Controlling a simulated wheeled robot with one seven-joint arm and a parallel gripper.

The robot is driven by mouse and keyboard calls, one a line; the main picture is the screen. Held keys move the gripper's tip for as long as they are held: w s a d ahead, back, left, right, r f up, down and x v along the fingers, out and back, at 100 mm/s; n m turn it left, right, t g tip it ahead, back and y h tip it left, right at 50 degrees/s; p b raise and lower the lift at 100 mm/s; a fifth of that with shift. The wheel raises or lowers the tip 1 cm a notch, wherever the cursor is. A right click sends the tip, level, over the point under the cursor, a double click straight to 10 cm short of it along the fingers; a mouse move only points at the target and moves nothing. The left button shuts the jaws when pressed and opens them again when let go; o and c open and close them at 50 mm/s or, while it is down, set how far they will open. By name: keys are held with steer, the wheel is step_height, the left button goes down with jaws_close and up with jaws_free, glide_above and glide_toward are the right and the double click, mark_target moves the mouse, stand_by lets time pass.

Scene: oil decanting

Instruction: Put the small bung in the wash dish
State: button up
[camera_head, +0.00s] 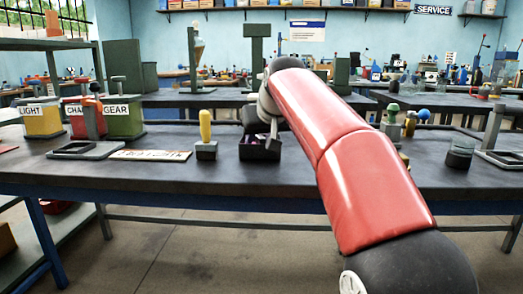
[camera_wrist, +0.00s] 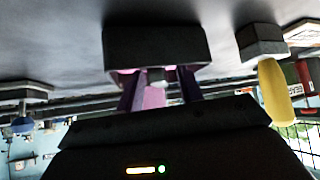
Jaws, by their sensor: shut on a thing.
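The wash dish appears to be the dark square box (camera_head: 260,153) with a purple inside, near the front edge of the bench; it also shows upside down in the wrist view (camera_wrist: 155,45). My gripper (camera_wrist: 157,82) points at this dish, its two fingers tinted purple. It is shut on a small grey piece (camera_wrist: 156,75), apparently the small bung, mostly hidden at the fingertips. The piece is at the dish's opening; I cannot tell whether it touches the dish. In the head view my arm and wrist hide the fingers.
A yellow-handled tool on a dark block (camera_head: 206,149) stands just left of the dish. Oil cans (camera_head: 123,118) and a flat dark tray (camera_head: 86,150) are farther left. The front bench edge is clear.

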steer(key=shift+f, duration=0.1)
steer(key=shift+f, duration=0.1)
steer(key=o, duration=0.8)
steer(key=shift+f, duration=0.1)
steer(key=shift+s+r, duration=0.1)
steer(key=shift+r, duration=0.25)
steer(key=p+v, duration=0.1)
steer(key=v, duration=1)
steer(key=shift+s+d+r+p, duration=0.15)
steer(key=shift+s+d+p, duration=0.1)
steer(key=shift+p, duration=0.15)
